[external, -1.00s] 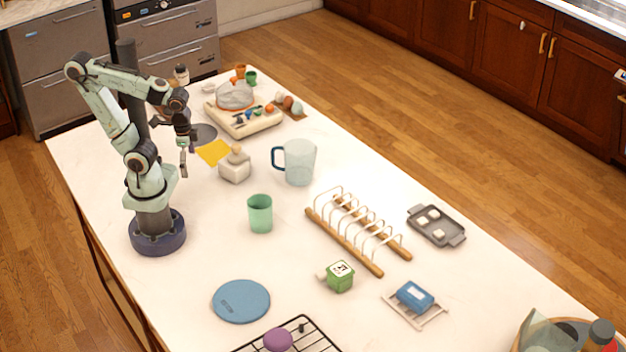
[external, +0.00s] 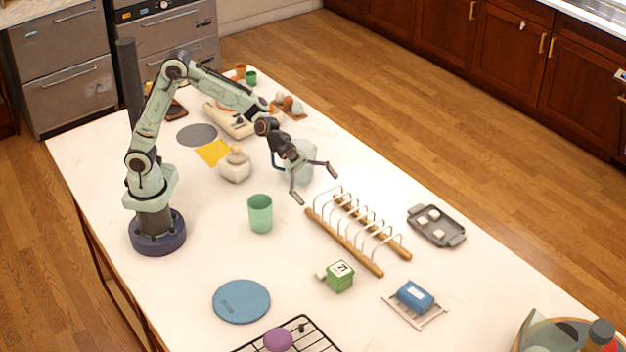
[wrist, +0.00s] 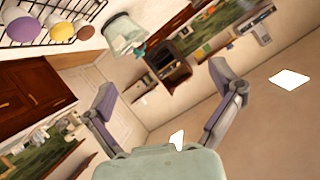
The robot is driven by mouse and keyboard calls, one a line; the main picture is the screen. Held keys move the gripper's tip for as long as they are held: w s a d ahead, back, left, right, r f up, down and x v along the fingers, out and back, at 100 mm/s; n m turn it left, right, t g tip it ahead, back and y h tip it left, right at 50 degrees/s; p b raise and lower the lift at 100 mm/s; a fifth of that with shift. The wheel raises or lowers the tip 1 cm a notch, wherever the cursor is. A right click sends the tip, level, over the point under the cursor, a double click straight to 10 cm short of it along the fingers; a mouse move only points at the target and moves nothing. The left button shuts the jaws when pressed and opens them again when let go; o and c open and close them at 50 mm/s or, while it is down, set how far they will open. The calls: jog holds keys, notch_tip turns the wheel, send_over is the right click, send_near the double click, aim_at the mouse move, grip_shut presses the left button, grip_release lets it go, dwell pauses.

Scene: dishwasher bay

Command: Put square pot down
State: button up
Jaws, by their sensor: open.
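A squat white square-bodied pot with a knobbed lid (external: 234,166) stands upright on the counter, beside a yellow square sheet. A small green square-bodied pot with a side spout and a white patterned top (external: 341,277) stands nearer the front. I cannot tell which one the task names. My gripper (external: 315,184) is open and empty, raised in front of the clear pitcher and partly hiding it. Its fingers are spread wide. Neither pot is between them. In the wrist view my open gripper (wrist: 160,80) faces the tilted room, and neither pot shows clearly there.
A green cup (external: 260,214) stands left of a wooden-railed wire rack (external: 345,243). A clear pitcher with a blue handle (external: 301,170) is behind my gripper. A grey tray (external: 450,240), blue disc (external: 241,301) and grey disc (external: 197,135) lie on the counter. The front-left counter has bare room.

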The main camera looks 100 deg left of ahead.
jog(key=n, duration=0.2)
send_over(337, 266)
notch_tip(337, 266, down, 10)
jog(key=s+a+f, duration=0.1)
jog(key=f, duration=0.3)
jog(key=s+a+f+n+g, duration=0.1)
jog(key=f, duration=0.4)
jog(key=s+f+n, duration=0.1)
jog(key=f, duration=0.4)
jog(key=shift+a, duration=0.4)
jog(key=shift+w+f+g, duration=0.15)
jog(key=shift+f+g, duration=0.05)
jog(key=shift+g, duration=0.1)
jog(key=x, duration=0.6)
jog(key=shift+r, duration=0.1)
jog(key=c, duration=1.3)
